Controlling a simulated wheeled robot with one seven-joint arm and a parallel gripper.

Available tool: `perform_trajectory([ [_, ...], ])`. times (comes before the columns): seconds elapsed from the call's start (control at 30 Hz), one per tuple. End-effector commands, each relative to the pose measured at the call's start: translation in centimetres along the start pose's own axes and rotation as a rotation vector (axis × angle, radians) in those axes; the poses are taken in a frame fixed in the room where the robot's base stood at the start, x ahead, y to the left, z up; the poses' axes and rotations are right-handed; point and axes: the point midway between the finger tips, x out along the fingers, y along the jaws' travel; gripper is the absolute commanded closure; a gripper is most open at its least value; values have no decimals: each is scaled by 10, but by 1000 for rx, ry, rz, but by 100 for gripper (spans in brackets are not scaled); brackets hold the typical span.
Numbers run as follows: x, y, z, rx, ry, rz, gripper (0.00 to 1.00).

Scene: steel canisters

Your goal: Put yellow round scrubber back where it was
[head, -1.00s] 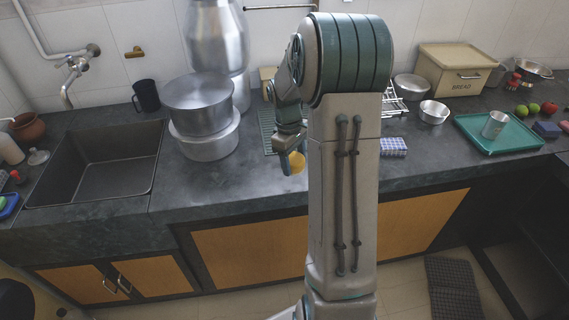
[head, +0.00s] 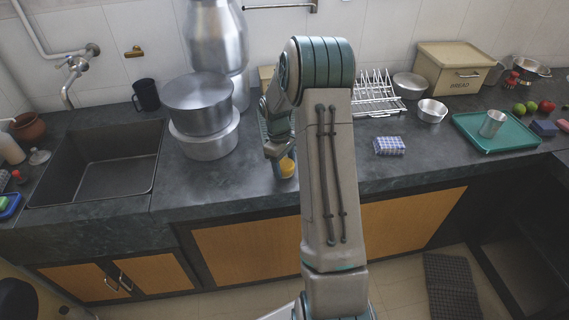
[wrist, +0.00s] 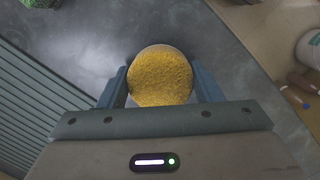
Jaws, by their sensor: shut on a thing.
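The yellow round scrubber (head: 287,168) shows beside my arm, over the grey counter near its front edge. In the wrist view the scrubber (wrist: 160,75) sits between the two blue fingers of my gripper (wrist: 161,85), which is shut on it. A grey counter surface lies beneath it. In the head view my gripper (head: 284,161) is partly hidden by my own arm. I cannot tell how high the scrubber is above the counter.
A ribbed green mat (wrist: 35,110) lies left in the wrist view. Stacked pots (head: 205,140) and a sink (head: 95,165) are left of my arm. A wire rack (head: 375,95), a checkered block (head: 389,146) and a green tray (head: 470,125) are right.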

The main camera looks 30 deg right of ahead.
Motion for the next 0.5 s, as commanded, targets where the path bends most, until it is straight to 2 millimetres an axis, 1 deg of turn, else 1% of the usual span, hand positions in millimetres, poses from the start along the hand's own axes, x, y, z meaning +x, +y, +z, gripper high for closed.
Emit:
perform_trajectory([
  [0.17, 4, 0, 0, 0, 0, 0, 59],
  [0.2, 4, 0, -1, 0, 0, 0, 38],
  [0.27, 3, 0, 0, 0, 0, 0, 22],
  [0.3, 3, 0, 0, 0, 0, 0, 19],
  [0.5, 3, 0, 0, 0, 0, 0, 19],
])
